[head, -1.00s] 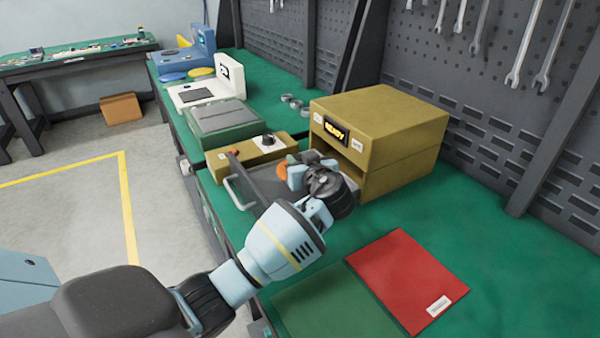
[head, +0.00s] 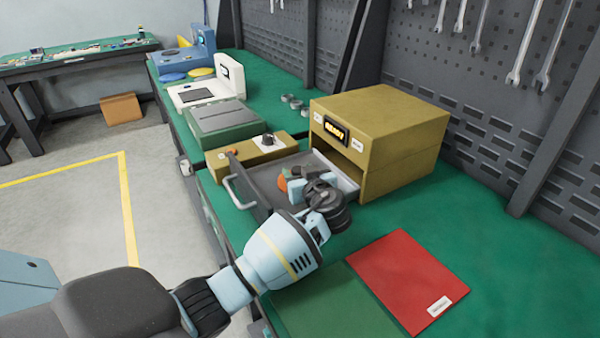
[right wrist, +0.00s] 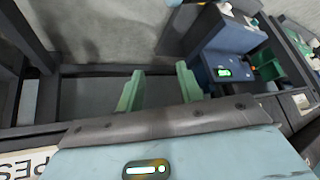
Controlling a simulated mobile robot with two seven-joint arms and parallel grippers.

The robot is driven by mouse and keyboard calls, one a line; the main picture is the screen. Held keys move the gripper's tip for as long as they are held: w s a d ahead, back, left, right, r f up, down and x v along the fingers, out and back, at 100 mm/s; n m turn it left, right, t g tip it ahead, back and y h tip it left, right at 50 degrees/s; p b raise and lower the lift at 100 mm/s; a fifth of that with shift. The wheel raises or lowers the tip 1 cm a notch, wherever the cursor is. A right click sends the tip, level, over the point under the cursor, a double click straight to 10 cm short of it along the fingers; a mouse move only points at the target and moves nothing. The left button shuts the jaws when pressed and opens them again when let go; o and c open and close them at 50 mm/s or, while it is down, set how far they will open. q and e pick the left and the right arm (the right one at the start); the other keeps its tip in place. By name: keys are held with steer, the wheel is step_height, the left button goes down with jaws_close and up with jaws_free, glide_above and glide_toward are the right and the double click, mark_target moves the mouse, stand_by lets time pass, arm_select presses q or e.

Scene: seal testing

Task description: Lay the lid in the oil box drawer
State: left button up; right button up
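The oil box (head: 400,130) is a mustard-yellow box with a lit display. Its grey drawer (head: 262,177) is pulled out to the left, with a handle (head: 236,194) on its front. My left gripper (head: 287,181) is over the drawer. An orange piece, which looks like the lid (head: 282,184), sits at its fingertips and appears held. Most of it is hidden by the fingers, and I cannot tell whether it touches the drawer floor. My right gripper (right wrist: 160,73) shows in the right wrist view with its green fingers apart and nothing between them.
A low yellow unit with a black knob (head: 267,140) stands just behind the drawer. A green case (head: 215,118) is beyond it. A red mat (head: 408,280) and green mat (head: 325,305) lie in front. Bench to the right of the mats is clear.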

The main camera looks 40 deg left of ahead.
arm_select(q)
steer(key=shift+r, duration=0.1)
steer(key=shift+s+d+r, duration=0.1)
steer(key=shift+d, duration=0.1)
steer(key=p+v, duration=0.3)
steer(key=v, duration=0.8)
steer(key=shift+s+d, duration=0.15)
steer(key=shift+d, duration=0.1)
